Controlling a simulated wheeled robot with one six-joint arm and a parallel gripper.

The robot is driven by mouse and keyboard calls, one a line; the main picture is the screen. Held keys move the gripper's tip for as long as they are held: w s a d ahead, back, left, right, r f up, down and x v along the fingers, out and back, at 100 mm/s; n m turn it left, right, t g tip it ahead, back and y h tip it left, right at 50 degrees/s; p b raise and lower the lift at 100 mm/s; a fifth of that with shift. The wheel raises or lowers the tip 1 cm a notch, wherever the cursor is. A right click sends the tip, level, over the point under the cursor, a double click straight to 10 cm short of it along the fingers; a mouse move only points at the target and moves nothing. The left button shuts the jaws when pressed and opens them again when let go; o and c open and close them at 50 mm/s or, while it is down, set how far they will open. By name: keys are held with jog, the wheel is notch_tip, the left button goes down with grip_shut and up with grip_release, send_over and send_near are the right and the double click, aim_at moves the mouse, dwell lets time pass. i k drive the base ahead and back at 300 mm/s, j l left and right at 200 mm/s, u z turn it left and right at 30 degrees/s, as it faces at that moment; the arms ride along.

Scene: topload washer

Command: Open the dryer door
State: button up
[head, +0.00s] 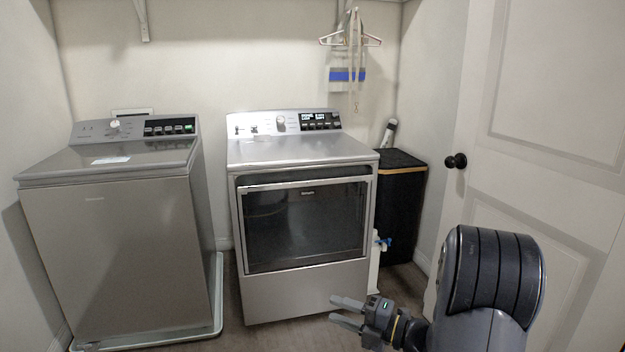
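The dryer (300,297) stands in the middle of the room against the back wall, silver with a control panel on top. Its door (305,224) has a dark glass window in a silver frame and is shut. A bar runs along the door's top edge. My gripper (332,310) is at the bottom of the head view, in front of the dryer's lower right part and below the door. Its two fingers point left and are spread apart, with nothing between them.
A topload washer (115,245) stands on a tray at the left. A black bin (400,210) is right of the dryer. A white room door (535,140) with a black knob (456,161) stands at the right. Floor shows between washer and dryer.

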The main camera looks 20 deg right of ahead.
aim_at(305, 221)
jog(key=i+l, duration=0.2)
jog(key=i, duration=0.25)
jog(key=i+l, duration=0.2)
jog(key=i, duration=0.25)
jog(key=i+l, duration=0.2)
jog(key=i, duration=0.25)
jog(key=i+l+z, duration=0.1)
jog(key=i, duration=0.3)
jog(key=i+l, duration=0.25)
jog(key=i, duration=0.2)
